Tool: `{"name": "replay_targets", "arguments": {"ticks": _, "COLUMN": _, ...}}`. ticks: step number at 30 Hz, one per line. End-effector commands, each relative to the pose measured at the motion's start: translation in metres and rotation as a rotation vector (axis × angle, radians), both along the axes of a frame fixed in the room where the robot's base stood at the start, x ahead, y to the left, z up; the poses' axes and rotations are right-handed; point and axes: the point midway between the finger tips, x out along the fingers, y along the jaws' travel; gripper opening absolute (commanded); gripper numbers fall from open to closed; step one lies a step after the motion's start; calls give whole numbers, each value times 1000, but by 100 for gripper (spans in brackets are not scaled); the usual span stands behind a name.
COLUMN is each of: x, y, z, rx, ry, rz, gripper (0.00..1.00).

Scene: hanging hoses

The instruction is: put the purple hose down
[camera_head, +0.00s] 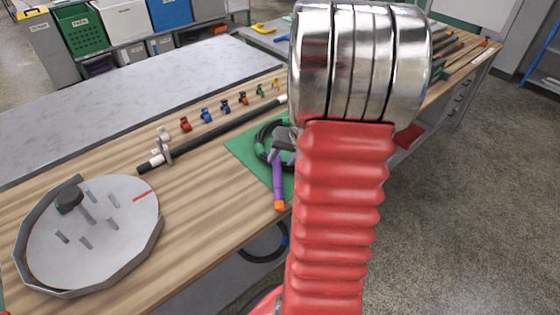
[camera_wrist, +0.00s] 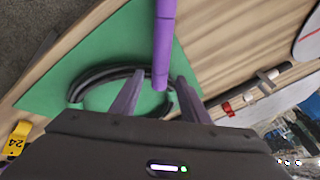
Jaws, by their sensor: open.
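The purple hose (camera_head: 278,178) has an orange end (camera_head: 279,206) that points toward the front edge of the workbench. In the wrist view the purple hose (camera_wrist: 164,40) runs down from the top edge and ends between my fingers. My gripper (camera_wrist: 160,80) is open, with one finger on each side of the hose and a gap beside it. In the head view my gripper (camera_head: 283,142) is partly hidden by my arm, over the green mat (camera_head: 243,148). The hose overlaps the mat in both views; I cannot tell whether its whole length rests on it.
A black coiled hose (camera_wrist: 88,84) lies on the mat around my gripper. A black rod (camera_head: 225,130) and several coloured clips (camera_head: 207,115) lie left of it. A round grey tray with pegs (camera_head: 120,210) stands at the left. Bare wood lies between tray and mat.

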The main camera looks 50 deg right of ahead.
Motion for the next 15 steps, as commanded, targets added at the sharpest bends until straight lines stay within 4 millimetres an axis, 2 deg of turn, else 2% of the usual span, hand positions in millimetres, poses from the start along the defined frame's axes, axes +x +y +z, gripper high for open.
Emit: {"name": "replay_targets", "arguments": {"ticks": 15, "x": -32, "y": 3, "z": 63, "rx": -2, "ry": -2, "rz": 0, "gripper": 41}}
